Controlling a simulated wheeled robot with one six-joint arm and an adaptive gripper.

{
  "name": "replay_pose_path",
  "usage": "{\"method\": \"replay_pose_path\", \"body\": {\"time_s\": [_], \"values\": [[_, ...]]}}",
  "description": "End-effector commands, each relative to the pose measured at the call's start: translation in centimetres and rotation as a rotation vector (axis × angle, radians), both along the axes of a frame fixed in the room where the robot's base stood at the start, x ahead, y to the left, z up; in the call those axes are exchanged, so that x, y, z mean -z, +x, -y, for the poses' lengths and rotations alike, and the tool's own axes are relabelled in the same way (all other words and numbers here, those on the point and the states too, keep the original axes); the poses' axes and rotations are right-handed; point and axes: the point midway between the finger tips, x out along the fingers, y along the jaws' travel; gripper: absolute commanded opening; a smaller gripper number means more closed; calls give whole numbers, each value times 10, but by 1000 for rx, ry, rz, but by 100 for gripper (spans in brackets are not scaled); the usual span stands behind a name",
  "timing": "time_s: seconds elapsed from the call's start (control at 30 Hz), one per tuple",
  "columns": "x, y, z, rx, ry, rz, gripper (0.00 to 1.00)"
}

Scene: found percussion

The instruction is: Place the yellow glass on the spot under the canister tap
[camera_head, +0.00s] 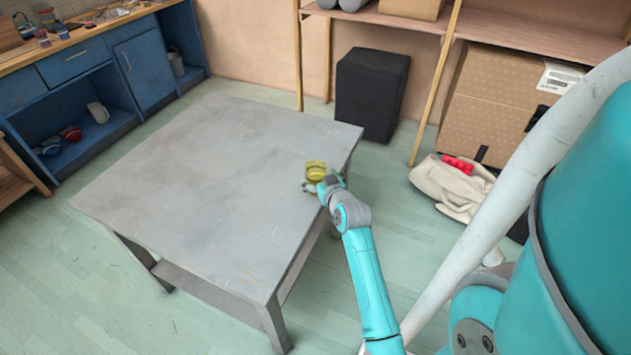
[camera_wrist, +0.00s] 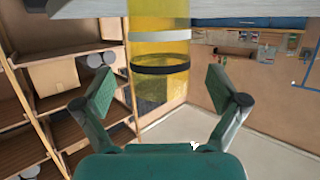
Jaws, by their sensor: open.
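The yellow glass (camera_head: 316,168) stands on the grey table (camera_head: 215,185) near its right edge. In the wrist view, which looks upside down, the glass (camera_wrist: 158,22) is see-through yellow with a white band and a black band. My gripper (camera_head: 318,186) is at the glass in the head view. In the wrist view my gripper (camera_wrist: 160,92) is open, its two fingers apart on either side of the glass's line, touching neither side. I cannot tell how deep the glass sits between them. I cannot make out the canister tap or the spot under it.
The rest of the tabletop is bare. A blue counter (camera_head: 75,68) at the upper left carries small cups and jars. A black box (camera_head: 370,92) stands behind the table. A large cardboard box (camera_head: 497,100) and a cloth sack (camera_head: 450,185) are at the right.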

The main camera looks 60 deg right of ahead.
Motion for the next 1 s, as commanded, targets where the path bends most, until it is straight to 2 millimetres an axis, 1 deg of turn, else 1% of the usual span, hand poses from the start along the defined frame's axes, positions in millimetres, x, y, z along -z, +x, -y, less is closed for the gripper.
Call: {"method": "replay_pose_path", "body": {"time_s": [0.03, 0.1, 0.2, 0.5, 0.57, 0.6, 0.67, 0.7, 0.8, 0.83, 0.87, 1.0], "values": [[3, 7, 5, -1, 0, 1, 96], [5, 13, 10, 0, -1, 1, 96], [8, 20, 16, 0, 0, 0, 96], [9, 22, 18, 0, -1, 1, 96], [9, 22, 18, 0, -1, 1, 81], [9, 22, 18, 0, -1, 1, 71], [9, 22, 18, 0, -1, 1, 56], [9, 22, 18, 0, -1, 1, 46], [9, 22, 18, 0, -1, 1, 22], [9, 22, 18, 0, -1, 2, 22], [9, 22, 18, 0, -1, 2, 15], [9, 22, 18, 0, -1, 2, 15]]}}
